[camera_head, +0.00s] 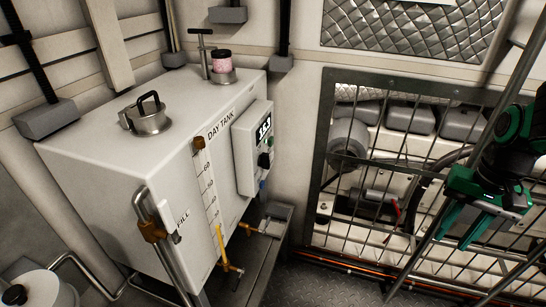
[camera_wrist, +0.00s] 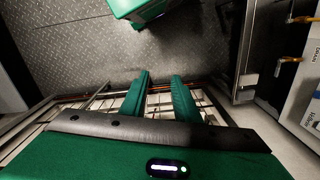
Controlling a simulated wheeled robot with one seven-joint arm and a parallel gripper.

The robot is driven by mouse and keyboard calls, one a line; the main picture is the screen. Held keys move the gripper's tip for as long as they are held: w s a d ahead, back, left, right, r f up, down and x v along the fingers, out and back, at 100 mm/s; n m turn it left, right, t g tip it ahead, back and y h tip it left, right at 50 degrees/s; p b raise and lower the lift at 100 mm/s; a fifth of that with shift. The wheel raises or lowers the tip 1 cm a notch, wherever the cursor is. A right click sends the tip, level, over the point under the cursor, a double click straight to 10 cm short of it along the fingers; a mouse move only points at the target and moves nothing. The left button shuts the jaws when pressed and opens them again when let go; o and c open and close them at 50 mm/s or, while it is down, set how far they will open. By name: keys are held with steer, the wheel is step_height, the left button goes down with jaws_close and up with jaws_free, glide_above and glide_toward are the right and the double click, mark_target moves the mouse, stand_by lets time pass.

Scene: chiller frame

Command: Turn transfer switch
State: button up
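A pale control box (camera_head: 252,147) with a lit display is fixed to the side of the white day tank (camera_head: 120,170) in the head view. A dark round knob (camera_head: 264,160) sits below the display; it may be the transfer switch, but its label is too small to read. My gripper (camera_head: 455,236) is at the right, in front of the barred frame and well apart from the box. In the wrist view its two green fingers (camera_wrist: 160,76) stand apart with nothing between them. The knob does not show in the wrist view.
A barred metal frame (camera_head: 330,150) with machinery behind it stands at the right. The tank has a yellow-handled valve (camera_head: 221,245) low on its front and a sight gauge. Patterned metal floor (camera_head: 335,280) lies clear between tank and frame. A diagonal rail passes near my arm.

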steer(key=w+a+f+m+y, duration=0.2)
steer(key=w+a+f+y, duration=0.1)
steer(key=w+a+f, duration=0.55)
steer(key=m+t+y, duration=0.6)
steer(key=m+y, duration=0.7)
steer(key=y, duration=0.1)
glide_toward(265, 161)
steer(key=r+x, duration=0.1)
steer(key=x, duration=0.7)
steer(key=shift+w+d+r, duration=0.2)
steer(key=shift+w+r, duration=0.1)
steer(key=shift+r, duration=0.1)
steer(key=shift+c, duration=0.2)
